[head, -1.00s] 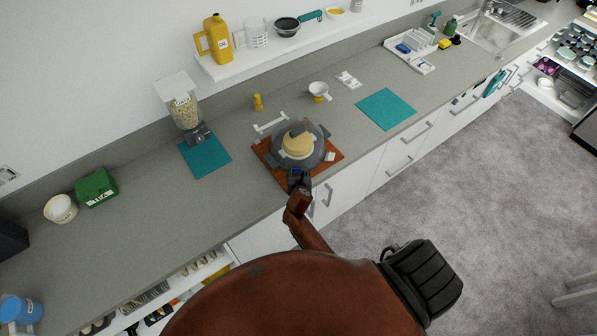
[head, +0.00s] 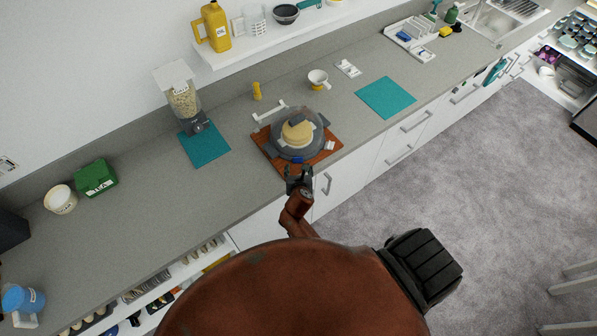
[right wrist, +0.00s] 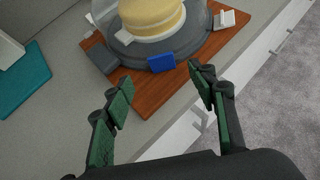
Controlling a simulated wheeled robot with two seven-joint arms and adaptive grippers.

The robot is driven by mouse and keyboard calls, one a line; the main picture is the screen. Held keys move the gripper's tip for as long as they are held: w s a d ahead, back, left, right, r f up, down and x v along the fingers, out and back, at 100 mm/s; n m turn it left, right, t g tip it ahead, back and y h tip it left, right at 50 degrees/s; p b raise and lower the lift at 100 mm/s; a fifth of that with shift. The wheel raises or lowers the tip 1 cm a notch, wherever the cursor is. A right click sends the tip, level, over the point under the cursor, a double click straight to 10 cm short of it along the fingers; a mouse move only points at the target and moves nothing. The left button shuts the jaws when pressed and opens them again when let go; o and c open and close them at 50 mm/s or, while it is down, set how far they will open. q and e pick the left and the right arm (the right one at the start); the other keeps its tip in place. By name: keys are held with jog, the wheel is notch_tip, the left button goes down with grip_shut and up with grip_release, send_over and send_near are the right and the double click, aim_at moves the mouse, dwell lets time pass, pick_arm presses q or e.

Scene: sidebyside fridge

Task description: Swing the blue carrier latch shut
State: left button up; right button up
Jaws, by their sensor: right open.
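The cake carrier has a grey round base (right wrist: 190,45) and a clear dome over a pale yellow cake (right wrist: 152,17). In the head view, the carrier (head: 278,146) sits on the counter's front part. The blue latch (right wrist: 162,62) is at the base's near rim; it also shows small in the head view (head: 297,161). I cannot tell its exact angle. A white latch (right wrist: 224,19) sticks out at the right and a grey one (right wrist: 105,58) at the left. My right gripper (head: 299,174) is open and empty, its fingers spread on the near side of the blue latch. My left gripper is out of view.
A brown board (head: 268,155) lies under the carrier at the counter's front edge. A white handle-like bar (head: 268,113) lies behind it, near a yellow shaker (head: 257,91). A cereal dispenser (head: 183,100) stands left.

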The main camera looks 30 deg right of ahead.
jog(key=shift+v, duration=1.65)
jog(key=s+a+f+m+g+y+b, duration=0.15)
jog(key=s+f+m+b, duration=0.35)
jog(key=f, duration=0.9)
jog(key=s+f+m+g+y+b, duration=0.1)
jog(key=s+f+m+g+b, duration=0.2)
jog(key=s+f, duration=0.75)
jog(key=s+a+f+m+y+b, duration=0.15)
jog(key=f+m+b, duration=0.3)
jog(key=f, duration=1.35)
jog(key=s+d+f+m+g+b, duration=0.2)
jog(key=s+f+m+b, duration=0.3)
jog(key=s+f+m, duration=0.3)
jog(key=s+d+f+m+g+y+b, duration=0.1)
jog(key=s+f+m+b, duration=0.5)
jog(key=s+f, duration=1.1)
jog(key=s+m+g, duration=0.1)
jog(key=s+m, duration=0.1)
jog(key=s, duration=0.6)
jog(key=shift+d+f+b, duration=0.3)
jog(key=shift+d, duration=0.1)
